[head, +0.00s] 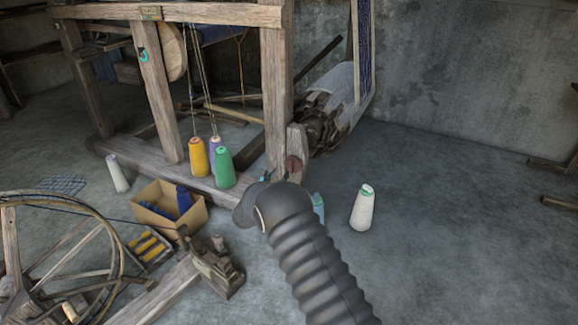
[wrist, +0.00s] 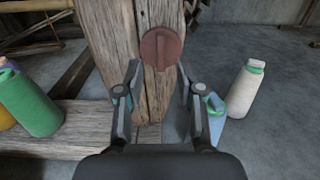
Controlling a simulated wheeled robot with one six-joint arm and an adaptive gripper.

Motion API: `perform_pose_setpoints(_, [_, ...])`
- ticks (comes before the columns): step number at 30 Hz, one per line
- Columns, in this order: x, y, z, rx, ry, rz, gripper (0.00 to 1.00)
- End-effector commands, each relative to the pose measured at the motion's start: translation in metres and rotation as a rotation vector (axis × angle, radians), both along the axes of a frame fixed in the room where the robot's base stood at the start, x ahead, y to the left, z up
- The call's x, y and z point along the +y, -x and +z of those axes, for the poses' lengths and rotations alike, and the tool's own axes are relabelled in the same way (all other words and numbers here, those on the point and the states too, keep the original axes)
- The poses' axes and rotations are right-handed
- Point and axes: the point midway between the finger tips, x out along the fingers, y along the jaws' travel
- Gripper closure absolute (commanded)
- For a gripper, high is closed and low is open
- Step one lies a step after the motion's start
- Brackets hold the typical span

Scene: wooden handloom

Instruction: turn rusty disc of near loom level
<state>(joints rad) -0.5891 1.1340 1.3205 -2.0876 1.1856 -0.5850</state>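The rusty disc (wrist: 161,48) is a flat reddish-brown round plate on the side of a wooden post of the loom. A raised upright bar runs across its face. In the head view the disc (head: 293,166) shows small, beside the end of my arm. My gripper (wrist: 157,72) is open in the wrist view, its two fingers apart, with the disc ahead between and just beyond the fingertips. I cannot tell whether either finger touches it. In the head view my arm hides most of the gripper.
Yellow (head: 199,157), lilac and green (head: 224,168) thread cones stand on the loom's lower beam. A white cone (head: 362,207) stands on the floor at right, with a blue one (head: 318,207) beside my arm. A cardboard box (head: 158,209) and spinning wheel (head: 62,262) are at left.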

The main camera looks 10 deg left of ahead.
Motion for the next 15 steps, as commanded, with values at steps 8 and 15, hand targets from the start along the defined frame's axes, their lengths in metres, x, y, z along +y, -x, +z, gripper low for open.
perform_pose_setpoints(8, [-0.019, -0.048, -0.001, -0.002, -0.002, -0.002, 0.62])
perform_pose_setpoints(15, [-0.027, -0.072, -0.001, 0.0, -0.001, -0.001, 0.62])
